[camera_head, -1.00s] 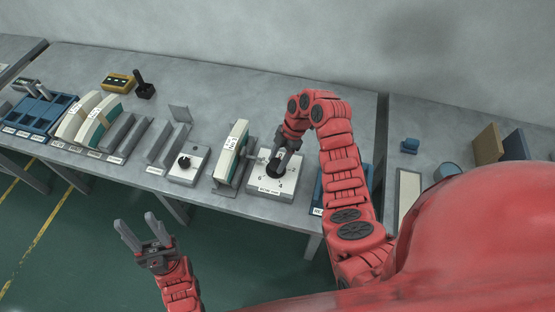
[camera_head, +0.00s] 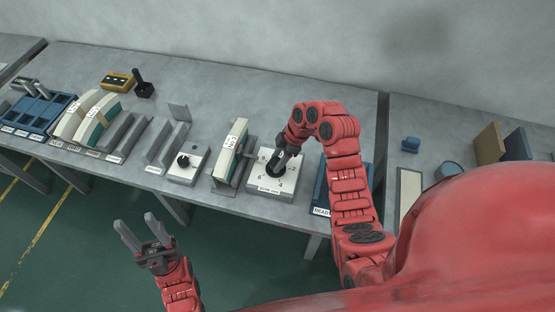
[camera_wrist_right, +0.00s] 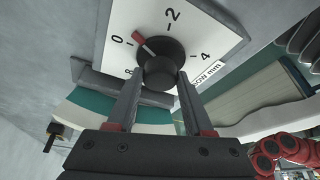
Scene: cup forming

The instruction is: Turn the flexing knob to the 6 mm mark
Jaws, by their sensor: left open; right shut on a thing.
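The black flexing knob (camera_wrist_right: 160,62) sits on a white dial plate (camera_wrist_right: 190,12) with marks 0, 2, 4 and 8 legible in the right wrist view. The 6 mark is hidden in that view. In the head view the same knob (camera_head: 275,168) stands on a white box (camera_head: 286,189) near the table's front edge. My right gripper (camera_head: 282,158) is shut on the knob from above; its fingers (camera_wrist_right: 157,88) straddle it. My left gripper (camera_head: 138,232) is open and empty, in front of the table.
A second box with a black knob (camera_head: 183,161) stands to the left. A white-and-teal upright block (camera_head: 234,150) stands close beside the dial box. A blue tray (camera_head: 322,190) lies right of it, partly behind my right arm. The back of the table is mostly clear.

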